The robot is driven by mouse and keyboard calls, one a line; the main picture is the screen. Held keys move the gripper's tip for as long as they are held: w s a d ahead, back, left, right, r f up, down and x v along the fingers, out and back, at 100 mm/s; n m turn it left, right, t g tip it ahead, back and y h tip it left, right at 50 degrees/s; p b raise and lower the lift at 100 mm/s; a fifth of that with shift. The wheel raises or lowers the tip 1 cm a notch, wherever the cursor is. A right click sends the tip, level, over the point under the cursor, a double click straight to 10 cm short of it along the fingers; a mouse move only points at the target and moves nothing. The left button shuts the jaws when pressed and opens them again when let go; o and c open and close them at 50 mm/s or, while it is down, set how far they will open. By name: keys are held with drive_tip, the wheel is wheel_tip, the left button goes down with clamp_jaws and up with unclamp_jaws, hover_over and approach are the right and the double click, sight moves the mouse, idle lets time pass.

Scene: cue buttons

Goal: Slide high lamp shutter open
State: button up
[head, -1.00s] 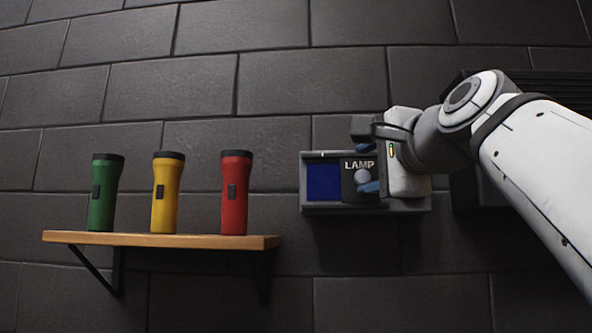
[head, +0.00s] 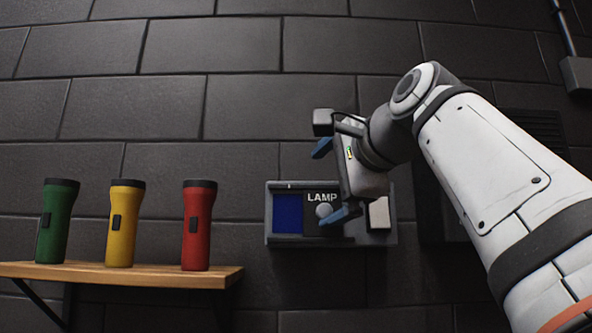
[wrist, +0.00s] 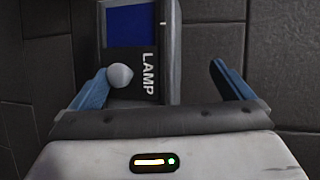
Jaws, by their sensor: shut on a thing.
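The lamp box (head: 352,241) is fixed to the dark wall in the head view. A dark LAMP shutter with a round grey knob (head: 324,210) sits to the right of a blue panel (head: 288,212). My gripper (head: 331,182) is in front of the box, its two blue fingers wide apart. The lower finger is at the knob, and the upper finger is above the box. In the wrist view the knob (wrist: 120,76) is beside the left finger's tip. The right finger is well away from it. Nothing shows clamped between them. Whether finger and knob touch is unclear.
A wooden shelf (head: 150,277) at the left carries a green flashlight (head: 56,222), a yellow flashlight (head: 122,224) and a red flashlight (head: 197,226). A pale square (head: 379,213) shows at the box's right end. The wall between shelf and box is clear.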

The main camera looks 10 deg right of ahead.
drive_tip(key=shift+s+d+r, duration=0.15)
drive_tip(key=shift+s+r, duration=0.3)
drive_tip(key=shift+s, duration=0.15)
drive_tip(key=shift+f+b+v, duration=0.2)
drive_tip(key=shift+b+v, duration=0.15)
drive_tip(key=shift+v, duration=0.6)
drive_tip(key=shift+c, duration=1.1)
drive_tip(key=s, duration=0.2)
drive_tip(key=shift+s, duration=0.35)
drive_tip(key=c, duration=0.6)
drive_tip(key=s, duration=0.2)
drive_tip(key=s+d, duration=0.1)
drive_tip(key=s, duration=0.1)
drive_tip(key=shift+d+f+b, duration=0.1)
drive_tip(key=shift+f+b, duration=0.15)
drive_tip(key=shift+b, duration=0.05)
